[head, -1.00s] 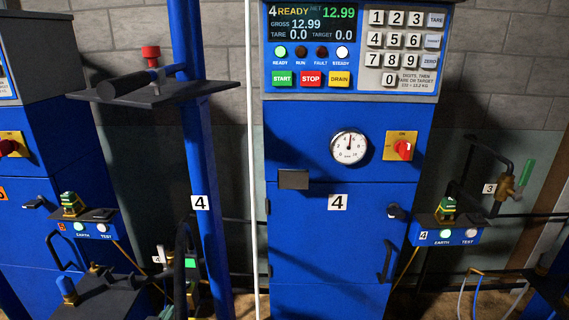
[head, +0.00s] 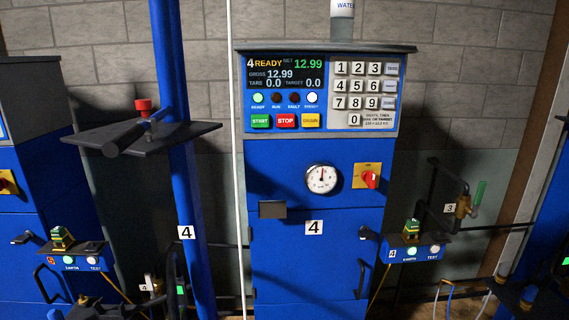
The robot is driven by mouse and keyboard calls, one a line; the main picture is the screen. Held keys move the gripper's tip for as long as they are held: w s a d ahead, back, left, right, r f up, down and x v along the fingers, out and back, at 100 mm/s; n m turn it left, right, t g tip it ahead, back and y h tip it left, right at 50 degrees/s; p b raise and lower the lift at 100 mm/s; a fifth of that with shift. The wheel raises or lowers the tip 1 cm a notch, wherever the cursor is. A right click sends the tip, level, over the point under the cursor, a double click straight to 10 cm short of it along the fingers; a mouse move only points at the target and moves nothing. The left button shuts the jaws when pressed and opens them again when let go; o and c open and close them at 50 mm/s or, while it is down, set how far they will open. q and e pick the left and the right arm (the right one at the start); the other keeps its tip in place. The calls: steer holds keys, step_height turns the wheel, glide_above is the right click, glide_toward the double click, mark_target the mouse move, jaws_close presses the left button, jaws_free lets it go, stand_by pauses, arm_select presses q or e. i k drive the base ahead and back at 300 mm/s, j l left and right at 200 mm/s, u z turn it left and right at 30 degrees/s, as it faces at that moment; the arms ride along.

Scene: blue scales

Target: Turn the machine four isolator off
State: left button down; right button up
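Machine four's isolator (head: 371,179) is a red rotary knob on a small yellow plate (head: 360,170). It sits on the right of the blue cabinet (head: 345,222), beside a round dial gauge (head: 321,179). The knob looks roughly upright, but its exact setting is too small to read. A "4" label (head: 314,228) is on the cabinet door. The display (head: 287,73) above reads "4 READY" and 12.99. The green READY lamp (head: 258,98) and white STEADY lamp (head: 312,98) are lit. Neither of my grippers is in view.
A blue post (head: 172,130) with a dark shelf (head: 98,137) and red knob (head: 143,106) stands left of the cabinet. A small box (head: 414,252) marked 4 is right of it. A tap (head: 463,207) labelled 3 is further right. Another isolator (head: 6,185) is at the far left.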

mark_target(369, 177)
steer(key=u, duration=0.95)
steer(key=z, duration=1.45)
